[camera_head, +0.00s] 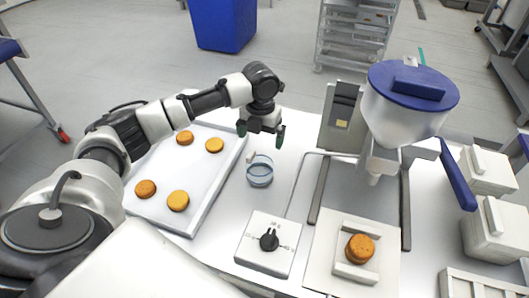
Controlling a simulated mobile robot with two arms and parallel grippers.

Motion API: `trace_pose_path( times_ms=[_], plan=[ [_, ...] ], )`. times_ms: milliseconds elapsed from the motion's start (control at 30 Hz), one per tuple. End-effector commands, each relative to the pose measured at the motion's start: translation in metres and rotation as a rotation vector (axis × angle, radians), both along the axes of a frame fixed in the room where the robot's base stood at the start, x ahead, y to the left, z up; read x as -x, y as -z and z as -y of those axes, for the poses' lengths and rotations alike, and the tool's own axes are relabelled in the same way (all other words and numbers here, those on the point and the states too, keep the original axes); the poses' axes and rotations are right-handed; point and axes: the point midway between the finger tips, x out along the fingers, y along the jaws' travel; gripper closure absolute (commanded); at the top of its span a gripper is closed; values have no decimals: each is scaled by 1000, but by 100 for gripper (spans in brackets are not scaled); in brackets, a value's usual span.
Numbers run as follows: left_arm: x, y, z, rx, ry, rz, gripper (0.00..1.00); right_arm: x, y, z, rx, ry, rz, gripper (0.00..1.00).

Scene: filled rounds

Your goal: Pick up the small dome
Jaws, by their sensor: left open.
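A small clear bluish dome (260,174) stands on the white table, right of the tray. It looks like a low, see-through round cup with a darker rim. My left gripper (261,132) is above and behind it in the picture, with its two dark green fingertips apart. Nothing shows between the fingers, and the gripper appears clear of the dome. My right gripper is not in view.
A white tray (215,197) with several orange-brown rounds lies left of the dome. A control box with a black knob (269,240) sits in front. A blue-lidded hopper machine (405,105) stands to the right, with a filled round (360,248) on its plate.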

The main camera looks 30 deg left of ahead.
Motion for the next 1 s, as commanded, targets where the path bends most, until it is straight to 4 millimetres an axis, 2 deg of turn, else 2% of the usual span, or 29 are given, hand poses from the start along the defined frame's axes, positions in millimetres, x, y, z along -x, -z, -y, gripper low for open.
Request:
trace_pose_path(
  times_ms=[167,300,467,567,800,1000],
  plan=[
    [1,20,-1,-1,2,-5,0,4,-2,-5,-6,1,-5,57],
    [1,42,-1,0,1,-4,0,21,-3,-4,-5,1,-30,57],
    [1,55,-1,-1,2,-1,0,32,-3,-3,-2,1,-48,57],
    [3,63,-1,0,2,-3,0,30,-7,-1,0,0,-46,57],
    [8,98,-1,-2,0,-2,0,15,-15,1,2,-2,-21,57],
    [8,108,-1,-1,2,0,0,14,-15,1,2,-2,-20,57]
  ],
)
